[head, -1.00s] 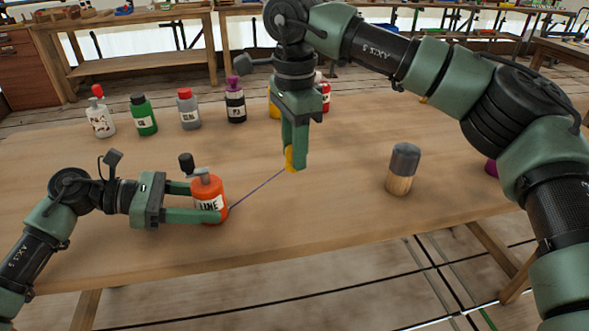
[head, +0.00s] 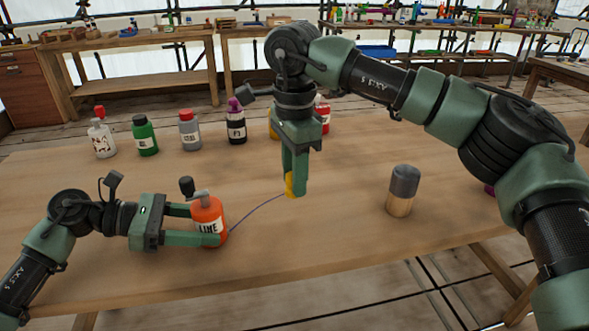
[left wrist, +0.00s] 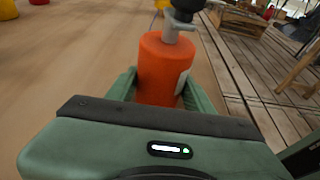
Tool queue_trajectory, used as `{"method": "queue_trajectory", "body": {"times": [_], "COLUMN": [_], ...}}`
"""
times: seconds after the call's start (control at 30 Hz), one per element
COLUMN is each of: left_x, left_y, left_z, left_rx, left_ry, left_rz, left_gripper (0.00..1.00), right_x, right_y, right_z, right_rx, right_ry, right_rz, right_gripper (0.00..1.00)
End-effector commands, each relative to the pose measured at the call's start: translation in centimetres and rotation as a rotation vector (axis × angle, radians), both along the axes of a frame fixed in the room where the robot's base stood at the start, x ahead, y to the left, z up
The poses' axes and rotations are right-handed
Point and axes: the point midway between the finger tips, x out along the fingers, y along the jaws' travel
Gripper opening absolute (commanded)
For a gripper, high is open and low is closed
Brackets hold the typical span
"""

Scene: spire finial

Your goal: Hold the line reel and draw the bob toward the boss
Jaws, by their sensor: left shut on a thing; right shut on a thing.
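The line reel (head: 208,213) is an orange bottle-shaped body marked LINE, with a grey crank and dark knob on top. It stands upright near the table's front left. My left gripper (head: 206,224) is shut on it, one finger on each side; the reel also shows in the left wrist view (left wrist: 164,70). My right gripper (head: 295,190) points down, shut on the small yellow bob (head: 290,184), which is mostly hidden by the fingers. No part is clearly marked as the boss.
A wooden cylinder with a dark grey top (head: 403,190) stands to the right of my right gripper. Several bottles, one of them green (head: 145,136), stand in a row behind. A purple thing is partly hidden by my right arm. The table's middle is clear.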

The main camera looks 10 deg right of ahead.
Motion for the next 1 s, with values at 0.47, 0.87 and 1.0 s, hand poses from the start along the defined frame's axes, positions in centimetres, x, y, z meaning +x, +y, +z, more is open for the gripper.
{"method": "queue_trajectory", "body": {"times": [0.47,0.87,1.0], "left_x": [0.0,0.0,0.0], "left_y": [0.0,0.0,0.0], "left_z": [0.0,0.0,0.0], "left_rx": [0.0,0.0,0.0], "left_ry": [0.0,0.0,0.0], "left_rz": [0.0,0.0,0.0], "left_gripper": [0.29,0.29,0.29], "right_x": [0.0,0.0,0.0], "right_y": [0.0,0.0,0.0], "right_z": [-2.5,-4.5,-5.2], "right_rx": [0.0,0.001,0.0], "right_ry": [0.001,0.002,0.001], "right_rz": [0.0,0.001,0.0], "right_gripper": [0.0,0.0,0.0]}}
